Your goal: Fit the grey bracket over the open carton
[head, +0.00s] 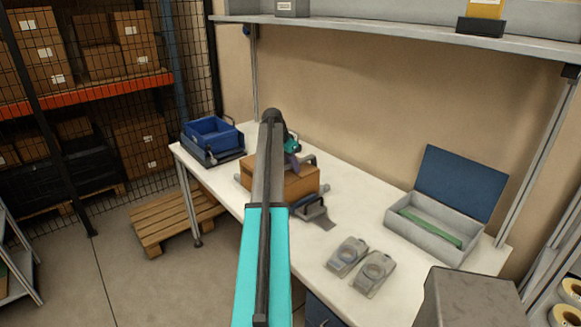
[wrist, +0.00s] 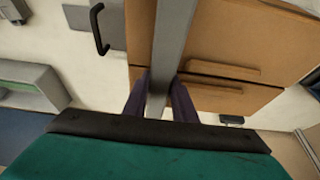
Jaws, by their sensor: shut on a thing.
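My gripper (head: 293,163) is at the carton on the white table; its purple fingers (wrist: 160,80) also show in the wrist view. They are shut on the grey bracket (wrist: 174,40), which appears as a long grey bar running up the picture between them. The brown carton (head: 298,185) stands on the table, partly hidden by my arm. In the wrist view the carton (wrist: 240,40) lies behind and to the right of the bar, with dark gaps between its flaps. I cannot tell whether bracket and carton touch. My arm hides most of the bracket in the head view.
A grey plate with a dark handle (head: 312,207) lies in front of the carton. A blue bin (head: 212,133) stands at the left end. Two grey fixtures (head: 362,268) and an open grey box with a blue lid (head: 432,229) are at right. A shelf (head: 400,38) hangs above.

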